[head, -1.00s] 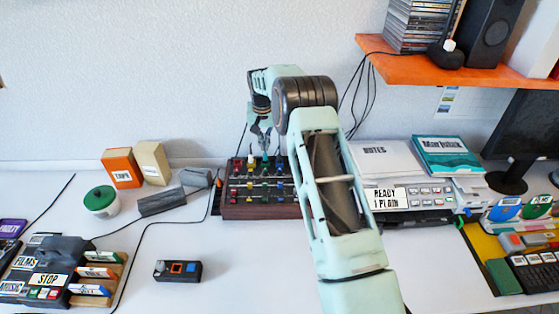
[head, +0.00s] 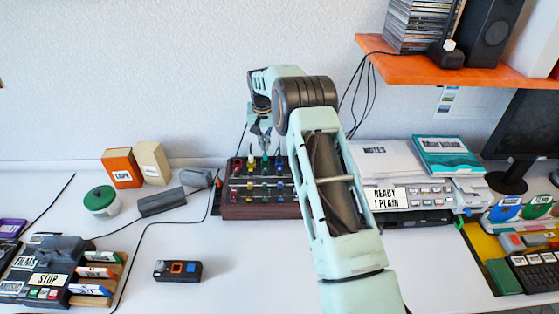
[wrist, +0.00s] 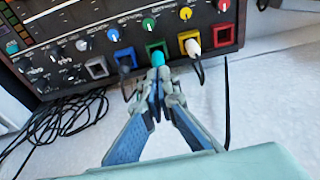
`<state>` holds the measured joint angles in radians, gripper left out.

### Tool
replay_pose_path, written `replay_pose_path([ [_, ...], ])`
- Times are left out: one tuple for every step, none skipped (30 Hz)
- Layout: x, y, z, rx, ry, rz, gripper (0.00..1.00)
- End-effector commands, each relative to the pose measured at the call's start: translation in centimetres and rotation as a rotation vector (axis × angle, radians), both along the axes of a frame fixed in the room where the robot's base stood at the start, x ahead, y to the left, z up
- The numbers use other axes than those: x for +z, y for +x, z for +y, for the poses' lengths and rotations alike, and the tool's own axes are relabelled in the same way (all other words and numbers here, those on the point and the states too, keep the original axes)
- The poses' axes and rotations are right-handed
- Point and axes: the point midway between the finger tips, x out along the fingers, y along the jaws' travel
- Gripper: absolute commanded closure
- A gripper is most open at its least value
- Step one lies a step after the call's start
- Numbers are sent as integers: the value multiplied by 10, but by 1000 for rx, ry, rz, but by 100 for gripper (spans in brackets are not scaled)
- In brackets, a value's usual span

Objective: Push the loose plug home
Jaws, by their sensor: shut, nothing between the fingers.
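A dark patch panel (head: 260,211) with knobs and coloured sockets stands against the wall, partly behind my arm. In the wrist view, its lower row has grey (wrist: 97,66), blue (wrist: 125,57), green, yellow and red (wrist: 222,33) sockets. A teal plug (wrist: 157,59) is at the green socket, a white plug (wrist: 193,47) at the yellow, a dark plug (wrist: 124,69) at the blue. My gripper (wrist: 159,77) is shut and empty, its tips just in front of the teal plug; contact is unclear. It also shows above the panel in the head view (head: 264,149).
A grey printer (head: 410,195) stands to the right. A small black box (head: 177,271) lies in front on the left, with clear white desk around it.

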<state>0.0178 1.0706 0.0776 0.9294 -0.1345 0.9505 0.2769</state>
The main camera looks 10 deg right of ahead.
Motion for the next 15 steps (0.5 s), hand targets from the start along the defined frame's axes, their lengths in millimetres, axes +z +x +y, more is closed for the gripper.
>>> replay_pose_path([
  [-1, 0, 0, 0, 0, 0, 100],
  [-2, 0, 0, 0, 0, 0, 100],
  [-2, 0, 0, 0, 0, 0, 100],
  [-3, 0, 0, 0, 0, 0, 100],
  [-3, 0, 0, 0, 0, 0, 100],
  [-3, 0, 0, 0, 0, 0, 100],
  [-4, 0, 0, 0, 0, 0, 100],
  [-4, 0, 0, 0, 0, 0, 100],
  [-5, 0, 0, 0, 0, 0, 100],
  [-5, 0, 0, 0, 0, 0, 100],
  [-5, 0, 0, 0, 0, 0, 100],
  [-6, 0, 0, 0, 0, 0, 100],
  [-6, 0, 0, 0, 0, 0, 100],
  [-7, 0, 0, 0, 0, 0, 100],
  [-7, 0, 0, 0, 0, 0, 100],
])
